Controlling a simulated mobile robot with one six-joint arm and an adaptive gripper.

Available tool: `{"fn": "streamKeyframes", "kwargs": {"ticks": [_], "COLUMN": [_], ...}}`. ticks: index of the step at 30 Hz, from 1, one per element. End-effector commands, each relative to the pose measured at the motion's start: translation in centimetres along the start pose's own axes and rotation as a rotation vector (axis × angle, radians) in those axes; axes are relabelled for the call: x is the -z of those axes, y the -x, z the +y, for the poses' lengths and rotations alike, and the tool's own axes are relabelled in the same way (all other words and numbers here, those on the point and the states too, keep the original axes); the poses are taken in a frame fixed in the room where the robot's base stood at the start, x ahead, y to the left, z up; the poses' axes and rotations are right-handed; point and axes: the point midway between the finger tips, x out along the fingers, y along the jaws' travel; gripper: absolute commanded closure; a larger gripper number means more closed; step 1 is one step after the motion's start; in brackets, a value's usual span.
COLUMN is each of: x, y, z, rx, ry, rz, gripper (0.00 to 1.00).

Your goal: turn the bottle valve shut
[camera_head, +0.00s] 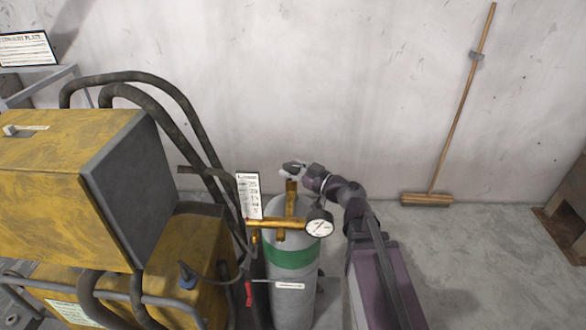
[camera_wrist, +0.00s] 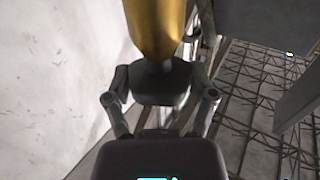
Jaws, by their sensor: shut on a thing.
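The grey gas bottle (camera_head: 293,298) with a green band stands upright in front of the wall. Its brass valve (camera_head: 291,196) rises from the top, with a brass cross pipe and a round gauge (camera_head: 319,229) in front. My gripper (camera_head: 292,168) is at the upper end of the valve, reaching in from the right. In the wrist view my gripper (camera_wrist: 162,78) is shut on a brass-coloured part, the bottle valve (camera_wrist: 157,28). The fingers hide its gripped end. How far the valve is turned cannot be told.
A yellow machine (camera_head: 65,165) with thick black hoses (camera_head: 170,90) stands close at the left. A white label card (camera_head: 248,195) is beside the bottle. A broom (camera_head: 428,198) leans on the wall at the right. The floor right of my arm is mostly clear.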

Motion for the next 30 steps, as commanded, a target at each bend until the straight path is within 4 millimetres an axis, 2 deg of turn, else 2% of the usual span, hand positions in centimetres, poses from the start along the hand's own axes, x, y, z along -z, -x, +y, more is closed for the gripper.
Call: {"fn": "streamKeyframes", "kwargs": {"ticks": [9, 21, 22, 24, 30], "x": [0.00, 0.02, 0.02, 0.02, 0.02], "y": [-0.09, -0.12, -0.12, -0.11, -0.05], "z": [-0.10, 0.00, 0.00, 0.01, 0.04], "rx": [-0.070, -0.075, -0.075, -0.075, -0.077], "ry": [0.000, 0.000, 0.000, 0.000, 0.000], "rz": [0.000, 0.001, 0.001, 0.001, 0.000], "gripper": [0.75, 0.75, 0.19, 0.00, 0.00]}}
